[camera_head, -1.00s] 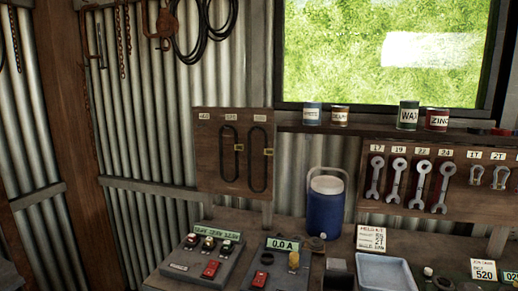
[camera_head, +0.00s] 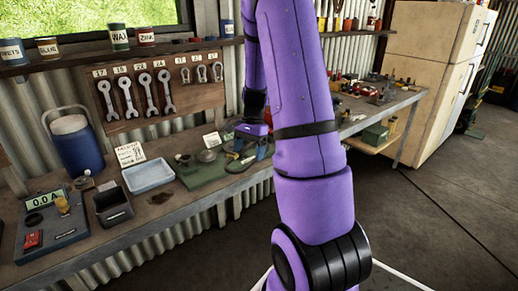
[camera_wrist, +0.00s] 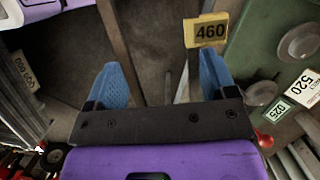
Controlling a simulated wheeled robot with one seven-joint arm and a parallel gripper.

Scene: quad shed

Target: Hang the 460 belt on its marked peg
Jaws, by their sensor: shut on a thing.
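The 460 belt (camera_wrist: 207,31) shows in the wrist view by its yellow tag marked 460, beside the right finger. Thin dark strands run near the fingers; their full outline is hard to make out. My gripper (camera_wrist: 161,68) has two blue fingers, some way apart, and is shut on the belt. In the head view my gripper (camera_head: 252,152) is over the bench near the green mat, partly hidden by my purple arm. The belt cannot be made out there. The board with the marked pegs is out of view now.
The bench (camera_head: 160,212) holds a blue cooler (camera_head: 79,150), a pale tray (camera_head: 149,175), a dark bin (camera_head: 113,207), a meter (camera_head: 50,215) and a green mat (camera_head: 200,175). Wrenches (camera_head: 126,97) hang behind. A fridge (camera_head: 432,70) stands at right. Open floor lies in front.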

